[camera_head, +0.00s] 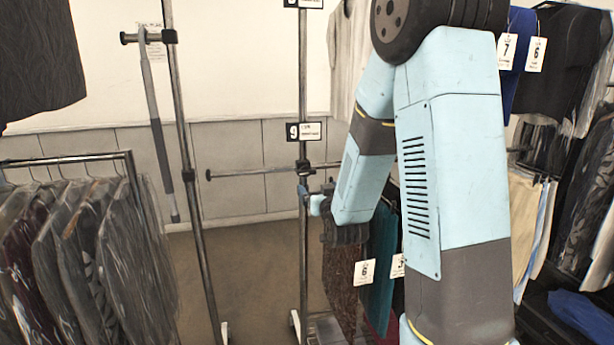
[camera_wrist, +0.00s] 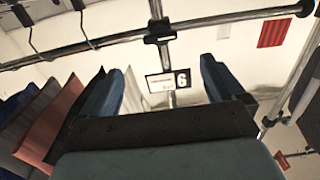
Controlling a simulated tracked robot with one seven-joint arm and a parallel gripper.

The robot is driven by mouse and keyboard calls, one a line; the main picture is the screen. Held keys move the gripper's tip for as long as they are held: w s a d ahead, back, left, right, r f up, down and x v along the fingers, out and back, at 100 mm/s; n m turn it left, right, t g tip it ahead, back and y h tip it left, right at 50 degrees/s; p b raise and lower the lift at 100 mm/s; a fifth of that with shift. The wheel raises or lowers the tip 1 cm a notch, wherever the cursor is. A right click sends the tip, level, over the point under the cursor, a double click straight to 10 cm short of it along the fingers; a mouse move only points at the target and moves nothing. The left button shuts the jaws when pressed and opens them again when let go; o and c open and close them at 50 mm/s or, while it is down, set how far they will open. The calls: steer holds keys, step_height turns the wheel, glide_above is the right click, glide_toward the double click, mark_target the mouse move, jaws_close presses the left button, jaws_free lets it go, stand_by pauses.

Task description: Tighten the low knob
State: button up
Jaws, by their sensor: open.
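A dark clamp (camera_head: 304,167) joins the low horizontal rail to the upright pole. It also shows at the top of the wrist view (camera_wrist: 158,33). I cannot make out the low knob as a separate shape on this clamp. My gripper (camera_head: 310,197) is just below the clamp in the head view and partly covers the pole there. In the wrist view my gripper (camera_wrist: 160,84) is open, its two blue fingers wide apart with nothing between them touching. The upright's number tag (camera_wrist: 167,81) shows beyond, in the gap between them.
The low rail (camera_head: 250,172) runs left to a dark end cap. A second pole (camera_head: 189,180) stands left, with a clamp (camera_head: 150,37) near the top. A clothes rack (camera_head: 80,158) stands left. Floor between is clear.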

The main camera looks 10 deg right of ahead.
mark_target(308, 174)
steer(key=w, duration=1.3)
